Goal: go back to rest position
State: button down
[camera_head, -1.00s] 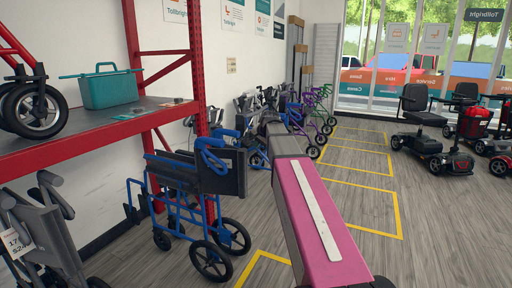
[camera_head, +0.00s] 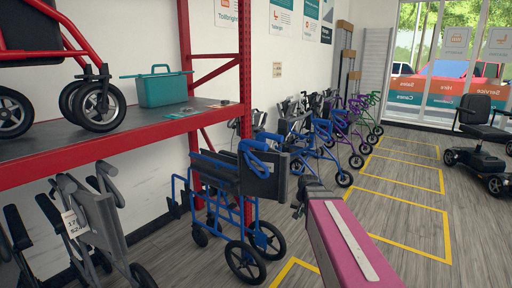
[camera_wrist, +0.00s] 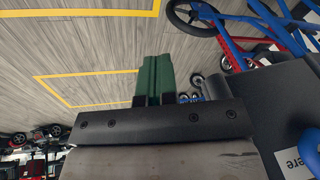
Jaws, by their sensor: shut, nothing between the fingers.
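My gripper (camera_wrist: 152,78) shows in the wrist view as two green fingers pressed together, with nothing between them. It points over the grey wood-look floor (camera_wrist: 100,45). In the camera_head view my pink arm link reaches in from the bottom right; its far end is dark, and I cannot make out the fingers there. A blue-framed wheelchair (camera_head: 240,185) stands just left of that arm end; I cannot tell the gap between them.
A red rack with a grey shelf (camera_head: 140,135) stands at left, holding a teal toolbox (camera_head: 165,90). Grey folded walkers (camera_head: 85,225) stand below. Several rollators (camera_head: 335,140) line the wall. A black scooter (camera_head: 482,140) is at right. Yellow-marked floor (camera_head: 405,190) between is clear.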

jog(key=s+f+n+g+h, duration=0.1)
jog(key=s+f+n+g, duration=0.1)
jog(key=s+f, duration=0.7)
jog(key=s+n, duration=0.1)
jog(key=s, duration=0.3)
jog(key=shift+a+f+g, duration=0.15)
jog(key=shift+f+g, duration=0.05)
jog(key=shift+g, duration=0.1)
